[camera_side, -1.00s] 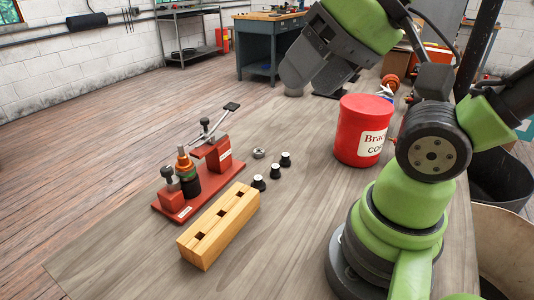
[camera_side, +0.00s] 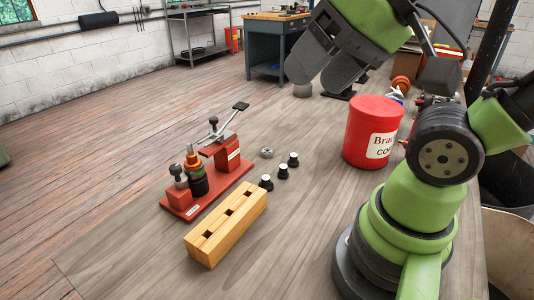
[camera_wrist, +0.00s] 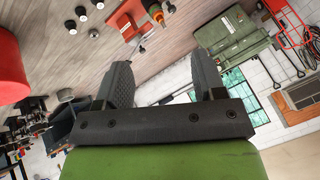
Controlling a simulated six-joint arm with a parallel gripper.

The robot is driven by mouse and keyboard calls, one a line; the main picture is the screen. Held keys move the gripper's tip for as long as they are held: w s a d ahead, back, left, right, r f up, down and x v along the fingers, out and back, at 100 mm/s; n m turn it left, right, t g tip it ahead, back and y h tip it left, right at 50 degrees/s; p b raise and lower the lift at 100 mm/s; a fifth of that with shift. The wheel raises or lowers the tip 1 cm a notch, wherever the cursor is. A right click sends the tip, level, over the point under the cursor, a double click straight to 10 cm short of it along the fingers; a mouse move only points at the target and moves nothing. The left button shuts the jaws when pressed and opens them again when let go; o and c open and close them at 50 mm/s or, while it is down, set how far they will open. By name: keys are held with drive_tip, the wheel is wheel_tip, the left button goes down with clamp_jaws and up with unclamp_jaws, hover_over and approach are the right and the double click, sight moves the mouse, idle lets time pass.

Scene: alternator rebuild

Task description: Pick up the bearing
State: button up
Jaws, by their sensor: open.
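The bearing (camera_side: 267,153) is a small grey metal ring lying flat on the wooden bench, right of the red fixture (camera_side: 218,184). My gripper (camera_side: 314,80) is high at the upper middle of the side view, well behind and above the bearing. In the wrist view its two dark fingers stand wide apart with nothing between them (camera_wrist: 163,75).
Three black-and-white knobs (camera_side: 281,172) stand in a row close to the bearing. A wooden block with square holes (camera_side: 226,228) lies in front. A large red can (camera_side: 372,135) stands to the right. Bare bench lies between the knobs and the can.

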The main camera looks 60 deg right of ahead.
drive_tip(key=w+d+m+g+h, duration=0.1)
drive_tip(key=w+d+m, duration=0.1)
drive_tip(key=w+m, duration=0.25)
drive_tip(key=w+d+m+g, duration=0.1)
drive_tip(key=w+d+m, duration=0.2)
drive_tip(key=w, duration=0.2)
drive_tip(key=m+g+h, duration=0.1)
drive_tip(key=m+g, duration=0.4)
drive_tip(key=m, duration=1.4)
hover_over(267, 151)
wheel_tip(267, 151, down, 21)
drive_tip(key=shift+m, duration=0.45)
drive_tip(key=f, duration=0.4)
drive_tip(key=shift+d+f, duration=0.2)
drive_tip(key=shift+f, duration=0.05)
drive_tip(key=shift+a+f, duration=0.15)
drive_tip(key=shift+f, duration=2.8)
drive_tip(key=c, duration=1.1)
drive_tip(key=shift+r, duration=0.1)
